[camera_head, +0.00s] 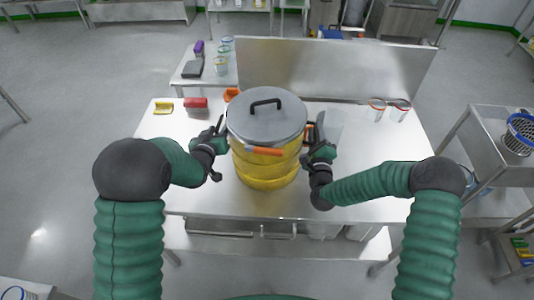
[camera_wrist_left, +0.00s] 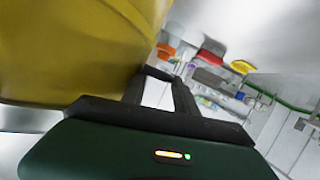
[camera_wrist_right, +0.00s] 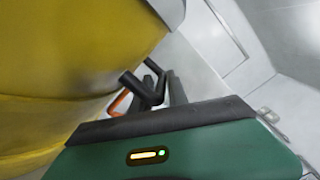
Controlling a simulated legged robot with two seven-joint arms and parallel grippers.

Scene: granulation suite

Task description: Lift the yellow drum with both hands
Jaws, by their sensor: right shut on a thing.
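The yellow drum (camera_head: 266,167) stands upright on the steel table, with a grey lid (camera_head: 267,120) and a black handle on top. Its yellow wall fills the left of the left wrist view (camera_wrist_left: 70,50) and of the right wrist view (camera_wrist_right: 70,60). My left gripper (camera_head: 217,150) is open beside the drum's left side; a gap shows between its fingers in the left wrist view (camera_wrist_left: 160,92). My right gripper (camera_head: 314,146) is shut on the drum's orange right side handle (camera_head: 309,131). The exact grip is partly hidden.
A red box (camera_head: 196,104) and a yellow item (camera_head: 163,107) lie at the table's back left. Clear containers (camera_head: 376,109) stand at the back right. A steel panel (camera_head: 335,70) rises behind the drum. The table's front right is clear.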

